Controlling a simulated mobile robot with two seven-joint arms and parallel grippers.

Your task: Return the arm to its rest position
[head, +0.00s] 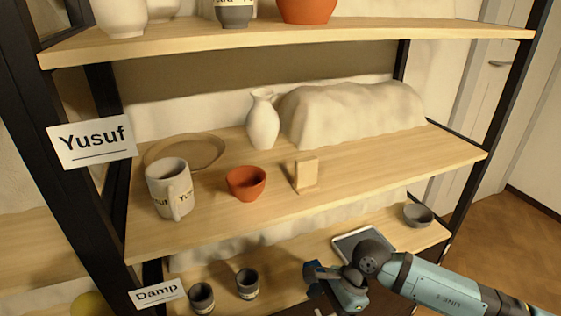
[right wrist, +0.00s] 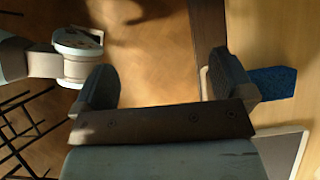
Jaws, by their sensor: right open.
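My right arm (head: 440,282) comes in from the lower right in the head view. Its gripper (head: 325,285) is in front of the lowest shelf, near a tablet. In the right wrist view the right gripper (right wrist: 165,80) has its two dark fingers wide apart, with nothing between them. Wooden floor and a shelf edge show beyond the fingers. My left gripper is not in view.
A tablet (head: 362,245), a grey bowl (head: 418,215) and two dark cups (head: 247,283) (head: 202,297) are on the lowest shelf. Above are a mug (head: 168,188), an orange bowl (head: 246,183) and a white vase (head: 262,122). A blue block (right wrist: 272,82) lies beside the right finger. Floor (head: 520,240) is clear at right.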

